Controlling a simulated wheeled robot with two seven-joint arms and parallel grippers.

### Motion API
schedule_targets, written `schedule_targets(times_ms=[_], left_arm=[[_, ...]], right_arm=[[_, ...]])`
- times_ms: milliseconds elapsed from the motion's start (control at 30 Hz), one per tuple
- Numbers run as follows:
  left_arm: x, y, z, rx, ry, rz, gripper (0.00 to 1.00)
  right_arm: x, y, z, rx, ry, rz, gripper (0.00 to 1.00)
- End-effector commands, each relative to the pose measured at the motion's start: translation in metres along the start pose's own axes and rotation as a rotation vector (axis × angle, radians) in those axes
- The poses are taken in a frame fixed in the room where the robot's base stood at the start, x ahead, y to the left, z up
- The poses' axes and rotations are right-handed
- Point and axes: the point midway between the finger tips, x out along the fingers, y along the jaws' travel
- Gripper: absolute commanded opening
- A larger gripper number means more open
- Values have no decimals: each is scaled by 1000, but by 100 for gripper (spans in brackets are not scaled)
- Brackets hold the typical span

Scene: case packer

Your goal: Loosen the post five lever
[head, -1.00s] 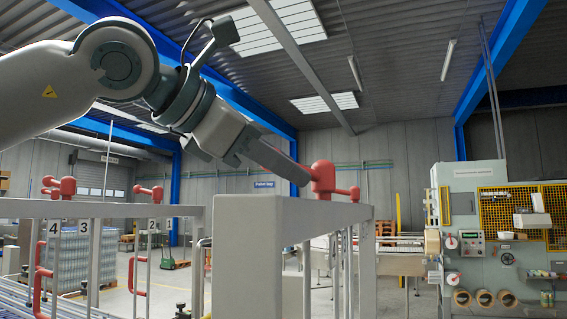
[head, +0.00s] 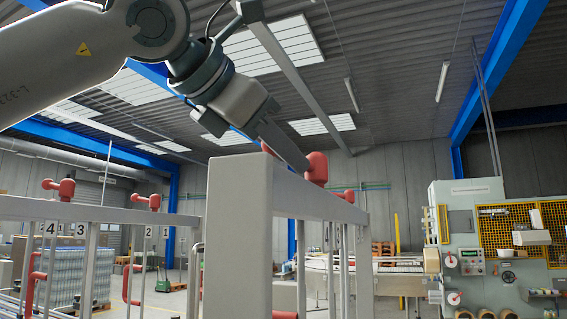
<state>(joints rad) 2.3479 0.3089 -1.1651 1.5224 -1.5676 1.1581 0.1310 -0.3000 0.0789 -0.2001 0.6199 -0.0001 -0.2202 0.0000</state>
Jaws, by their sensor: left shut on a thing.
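A red lever (head: 317,168) stands on top of the nearest grey frame, in the middle of the head view. A short red arm of it (head: 347,195) points right. No number shows on this near post (head: 238,235). My left gripper (head: 295,160) reaches in from the upper left, its fingers slanting down to the right against the lever. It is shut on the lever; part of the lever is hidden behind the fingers. My right gripper is not in view.
Further red levers (head: 147,200) sit on the numbered posts at left, labelled 4, 3, 2 and 1. The grey top rail (head: 310,200) runs close under my gripper. A control machine (head: 480,245) stands at right. The space above the rail is open.

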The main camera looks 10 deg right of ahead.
Motion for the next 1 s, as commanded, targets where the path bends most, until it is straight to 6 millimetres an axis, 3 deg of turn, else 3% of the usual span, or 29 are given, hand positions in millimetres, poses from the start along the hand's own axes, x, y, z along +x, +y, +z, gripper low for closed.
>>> schedule_targets(times_ms=[200,233,267,667,867,1000], left_arm=[[-1,0,2,0,-3,-1,0],[-1,0,2,0,-3,-1,28],[-1,0,2,0,-3,-1,33],[-3,-1,1,1,-2,-2,33],[-18,-1,0,1,-3,0,33],[-38,-2,-1,0,-3,-1,33]], right_arm=[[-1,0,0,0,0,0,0],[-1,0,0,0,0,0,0],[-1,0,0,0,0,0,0],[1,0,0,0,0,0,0],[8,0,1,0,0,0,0],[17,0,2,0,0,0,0]])
